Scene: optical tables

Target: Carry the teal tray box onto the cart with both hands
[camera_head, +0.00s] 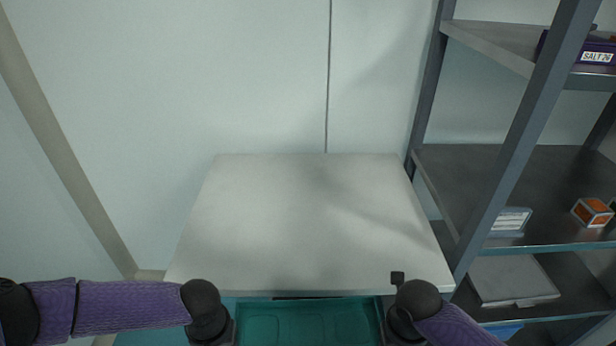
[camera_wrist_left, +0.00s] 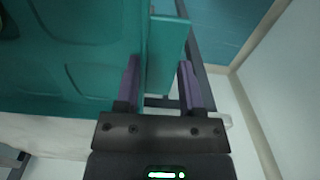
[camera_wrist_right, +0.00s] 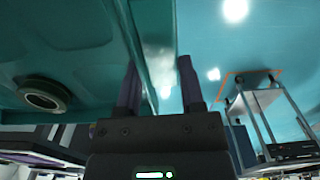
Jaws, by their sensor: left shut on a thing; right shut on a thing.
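The teal tray box (camera_head: 309,325) is at the bottom centre of the head view, partly cut off by the frame edge. My left gripper (camera_wrist_left: 160,85) is shut on one side wall of the box, which also shows in the left wrist view (camera_wrist_left: 167,50). My right gripper (camera_wrist_right: 159,85) is shut on the opposite side wall, which shows in the right wrist view (camera_wrist_right: 150,45). The pale flat top (camera_head: 305,220), which appears to be the cart's, lies just beyond the box and is empty. Whether the box overlaps its near edge is unclear.
A grey metal shelf rack (camera_head: 515,130) stands close along the right side of the pale top. A pale wall (camera_head: 170,80) rises behind the top.

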